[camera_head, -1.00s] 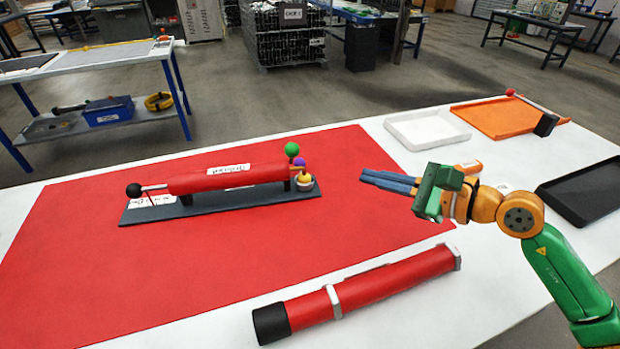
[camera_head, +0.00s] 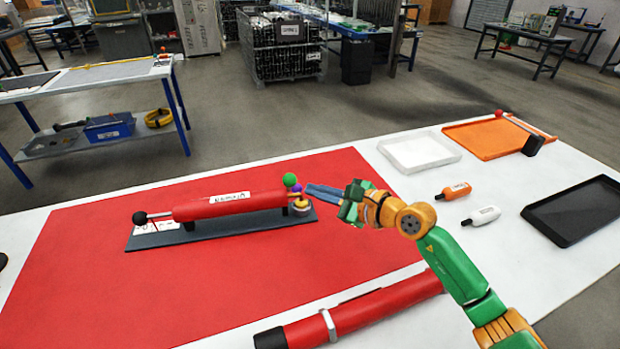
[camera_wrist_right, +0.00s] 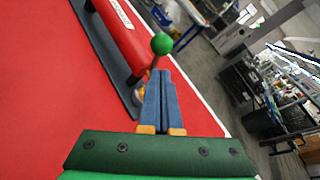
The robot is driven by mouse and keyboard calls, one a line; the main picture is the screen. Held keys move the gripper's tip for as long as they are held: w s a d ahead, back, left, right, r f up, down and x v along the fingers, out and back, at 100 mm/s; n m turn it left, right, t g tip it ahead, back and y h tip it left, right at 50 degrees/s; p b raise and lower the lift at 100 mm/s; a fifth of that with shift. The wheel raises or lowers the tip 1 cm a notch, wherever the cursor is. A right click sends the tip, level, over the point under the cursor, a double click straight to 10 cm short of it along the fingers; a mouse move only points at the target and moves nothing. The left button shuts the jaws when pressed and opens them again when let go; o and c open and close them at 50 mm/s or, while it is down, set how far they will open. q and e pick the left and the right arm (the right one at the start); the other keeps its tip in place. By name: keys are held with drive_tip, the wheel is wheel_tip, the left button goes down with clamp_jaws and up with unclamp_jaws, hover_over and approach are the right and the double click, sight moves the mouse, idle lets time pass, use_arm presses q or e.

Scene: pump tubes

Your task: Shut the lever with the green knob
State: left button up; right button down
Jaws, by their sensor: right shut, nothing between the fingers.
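The green knob (camera_head: 290,180) tops a lever at the right end of a red pump tube (camera_head: 230,204). The tube lies on a dark base plate (camera_head: 160,239). A purple knob (camera_head: 297,188) sits just below the green one. My right gripper (camera_head: 309,190) is shut and empty, its blue fingers close to the right of the knobs. In the right wrist view the green knob (camera_wrist_right: 161,43) stands just beyond the fingertips (camera_wrist_right: 158,75), its stem partly hidden by them. Whether they touch is unclear. My left gripper is out of view.
A second red tube (camera_head: 365,313) lies at the front, partly behind my right arm. An orange bottle (camera_head: 454,191) and a white bottle (camera_head: 481,216) lie to the right.

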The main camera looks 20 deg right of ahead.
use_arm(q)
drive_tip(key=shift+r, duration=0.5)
use_arm(e)
drive_tip(key=shift+w+a+r, duration=0.2)
drive_tip(key=shift+a, duration=0.15)
drive_tip(key=shift+w+a+r, duration=0.15)
drive_tip(key=shift+a, duration=0.2)
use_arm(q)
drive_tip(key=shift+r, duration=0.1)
